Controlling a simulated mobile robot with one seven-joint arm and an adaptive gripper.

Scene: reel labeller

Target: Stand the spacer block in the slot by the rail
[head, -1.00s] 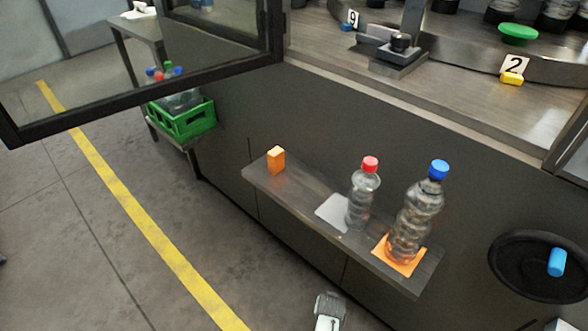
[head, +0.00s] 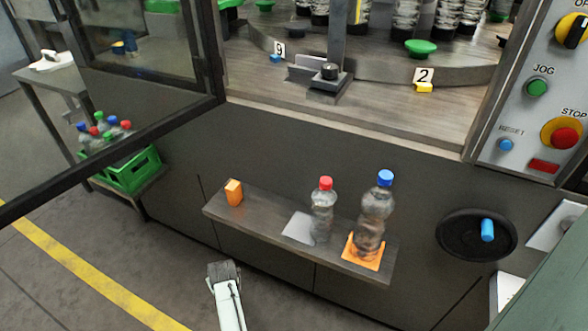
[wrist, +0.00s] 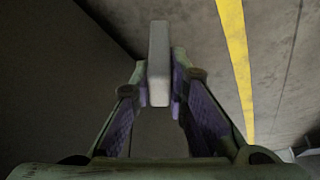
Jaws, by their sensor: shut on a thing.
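In the wrist view, the spacer block (wrist: 159,62) is a pale grey upright bar between the two fingertips. My gripper (wrist: 158,88) is shut on it, with a finger on each side. The block's far end sticks out beyond the tips, over dark surfaces and the floor. In the head view, part of my arm (head: 227,300) shows at the bottom, in front of the shelf; I cannot make out the block there. I cannot pick out the slot clearly.
An open framed door (head: 110,128) hangs at the left. A control panel (head: 525,110) is at the right, a black handwheel (head: 460,235) below it.

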